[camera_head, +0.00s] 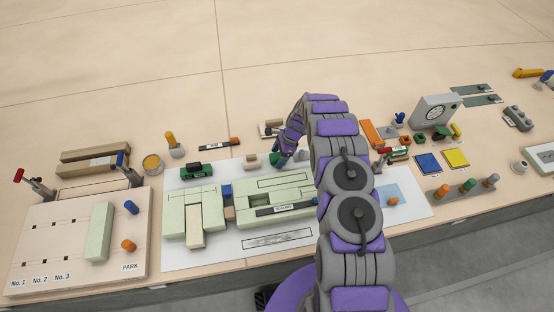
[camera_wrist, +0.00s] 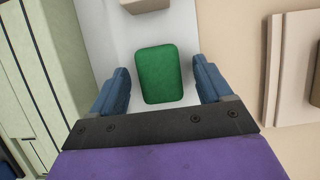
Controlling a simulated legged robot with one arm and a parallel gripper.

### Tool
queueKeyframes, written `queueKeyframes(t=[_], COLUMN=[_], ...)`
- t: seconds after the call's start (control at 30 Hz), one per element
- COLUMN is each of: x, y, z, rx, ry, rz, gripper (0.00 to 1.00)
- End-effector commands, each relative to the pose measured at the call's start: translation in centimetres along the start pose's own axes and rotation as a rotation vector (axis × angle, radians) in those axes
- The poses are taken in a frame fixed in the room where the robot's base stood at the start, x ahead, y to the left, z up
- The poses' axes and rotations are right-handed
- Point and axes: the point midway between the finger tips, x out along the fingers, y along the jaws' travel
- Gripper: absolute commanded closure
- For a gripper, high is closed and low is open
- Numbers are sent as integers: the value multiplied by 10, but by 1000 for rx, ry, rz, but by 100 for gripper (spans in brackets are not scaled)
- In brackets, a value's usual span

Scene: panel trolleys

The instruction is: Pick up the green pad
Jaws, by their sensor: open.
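The green pad (camera_wrist: 160,75) is a small rounded dark green block. In the wrist view it lies on a pale surface between the two blue fingers of my gripper (camera_wrist: 160,78), with a gap on each side. My gripper is open and nothing is held. In the head view my purple and grey arm reaches across the panel, and my gripper (camera_head: 283,158) points down behind the pale green blocks. A bit of green (camera_head: 274,158) shows beside its fingers there, mostly hidden. I cannot tell the height of my fingers over the pad.
Pale green blocks (camera_head: 270,196) stand close on the near side. A tan block (camera_head: 251,161) and a dark green toy-like piece (camera_head: 196,169) lie to the left. Behind is a beige block (camera_head: 271,128). Blue (camera_head: 427,163) and yellow (camera_head: 456,158) squares lie to the right of my arm.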

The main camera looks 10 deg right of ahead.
Motion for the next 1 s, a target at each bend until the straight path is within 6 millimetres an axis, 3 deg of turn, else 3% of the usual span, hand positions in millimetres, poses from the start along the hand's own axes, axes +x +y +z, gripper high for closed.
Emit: queueKeyframes(t=[0.17,0.73,1.0], x=[-1,-1,-2], y=[0,-1,-1], z=[0,0,0], rx=[0,0,0], ry=[0,1,1], rz=[-2,-2,-2], gripper=[21,76,77])
